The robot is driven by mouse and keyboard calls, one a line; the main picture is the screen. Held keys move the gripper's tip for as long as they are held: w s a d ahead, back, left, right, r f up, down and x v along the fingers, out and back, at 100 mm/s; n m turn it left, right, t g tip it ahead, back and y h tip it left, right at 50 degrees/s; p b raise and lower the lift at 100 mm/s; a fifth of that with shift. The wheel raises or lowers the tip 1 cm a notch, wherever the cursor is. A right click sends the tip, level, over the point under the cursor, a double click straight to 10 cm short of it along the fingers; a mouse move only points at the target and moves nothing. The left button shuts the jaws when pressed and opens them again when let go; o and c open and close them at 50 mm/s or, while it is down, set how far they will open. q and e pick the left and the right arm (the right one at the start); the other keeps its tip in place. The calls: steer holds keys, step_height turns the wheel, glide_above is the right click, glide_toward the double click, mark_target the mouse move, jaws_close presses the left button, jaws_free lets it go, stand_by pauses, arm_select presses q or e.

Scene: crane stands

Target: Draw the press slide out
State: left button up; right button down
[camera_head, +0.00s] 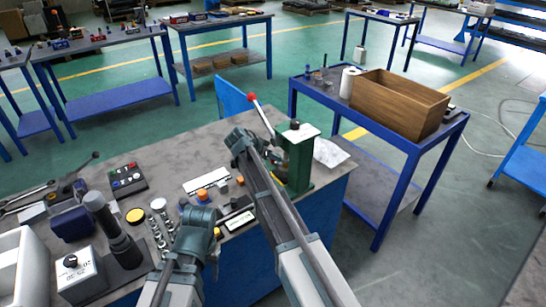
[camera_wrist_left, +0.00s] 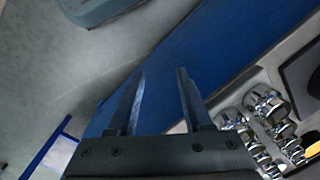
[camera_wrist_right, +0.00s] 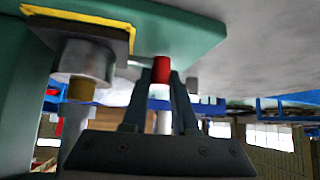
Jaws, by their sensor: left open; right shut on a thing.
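The green press (camera_head: 298,158) stands at the right end of the workbench, its lever with a red ball (camera_head: 252,97) pointing up and left. In the right wrist view, its green frame (camera_wrist_right: 185,25) shows above, with a yellow-edged plate (camera_wrist_right: 85,28) and a grey cylinder (camera_wrist_right: 85,62) with a brass tip. My right gripper (camera_wrist_right: 160,88) is under the frame, shut on a red-and-white rod (camera_wrist_right: 161,68) beside the cylinder. Whether the rod belongs to the slide, I cannot tell. My left gripper (camera_wrist_left: 160,85) is open and empty, over the bench's blue front.
Shiny sockets (camera_wrist_left: 262,110) lie on the bench right of the left gripper. A dark cylindrical tool (camera_head: 112,230), a labelled box (camera_head: 78,275) and a white bin (camera_head: 22,265) crowd its left. A wooden box (camera_head: 400,103) stands on the blue table behind.

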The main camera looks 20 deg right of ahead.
stand_by(0.3)
steer(key=w+a, duration=0.1)
steer(key=w, duration=0.1)
steer(key=w+a, duration=0.1)
steer(key=w, duration=0.4)
steer(key=shift+w+a, duration=0.3)
steer(key=shift+a, duration=0.1)
steer(key=c, duration=0.7)
jaws_free()
